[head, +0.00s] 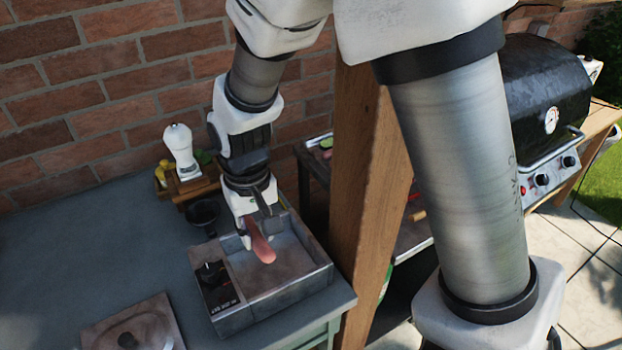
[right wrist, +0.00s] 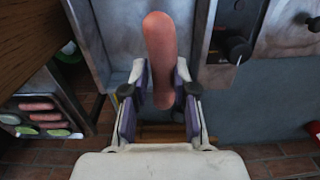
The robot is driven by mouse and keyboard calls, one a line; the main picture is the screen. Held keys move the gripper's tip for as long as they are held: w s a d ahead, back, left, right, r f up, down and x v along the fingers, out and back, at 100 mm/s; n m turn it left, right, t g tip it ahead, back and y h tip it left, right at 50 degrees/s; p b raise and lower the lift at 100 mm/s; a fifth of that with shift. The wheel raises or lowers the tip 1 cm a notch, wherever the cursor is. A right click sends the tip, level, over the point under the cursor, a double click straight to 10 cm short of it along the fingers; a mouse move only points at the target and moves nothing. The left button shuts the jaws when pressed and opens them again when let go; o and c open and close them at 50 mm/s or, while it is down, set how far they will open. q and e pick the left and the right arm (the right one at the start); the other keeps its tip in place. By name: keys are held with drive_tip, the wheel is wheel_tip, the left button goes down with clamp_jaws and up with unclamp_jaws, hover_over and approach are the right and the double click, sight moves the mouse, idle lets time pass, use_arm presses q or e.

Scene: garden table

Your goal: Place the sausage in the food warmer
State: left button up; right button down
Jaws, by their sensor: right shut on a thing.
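The sausage (head: 262,246) is pinkish red and hangs from my right gripper (head: 256,226), over the food warmer. The food warmer (head: 290,298) is a grey metal box with an open basin and a control panel with a black knob on its left side. In the right wrist view the sausage (right wrist: 160,58) points away between the two fingers of the right gripper (right wrist: 160,88), which is shut on it. The basin (right wrist: 125,45) lies beneath the sausage. I cannot tell whether the sausage touches the basin floor. My left gripper is not in view.
A white grinder (head: 182,152) stands on a wooden holder behind the warmer, near a dark bowl (head: 203,214). A burner plate (head: 135,325) lies at the front. A wooden post (head: 372,190) rises right of the warmer. A tray with more sausages (right wrist: 42,116) shows in the wrist view.

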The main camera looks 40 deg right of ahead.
hover_over(259, 272)
drive_tip(key=f, duration=0.5)
drive_tip(key=shift+a+f, duration=0.1)
drive_tip(key=shift+a, duration=0.1)
drive_tip(key=f, duration=0.4)
drive_tip(key=shift+s+d+f, duration=0.1)
drive_tip(key=shift+s+d, duration=0.05)
drive_tip(key=shift+d, duration=0.2)
drive_tip(key=shift+a, duration=0.1)
drive_tip(key=shift+a, duration=0.1)
drive_tip(key=shift+f, duration=0.15)
drive_tip(key=c, duration=0.9)
unclamp_jaws()
wheel_tip(259, 272, up, 12)
drive_tip(key=shift+r, duration=0.2)
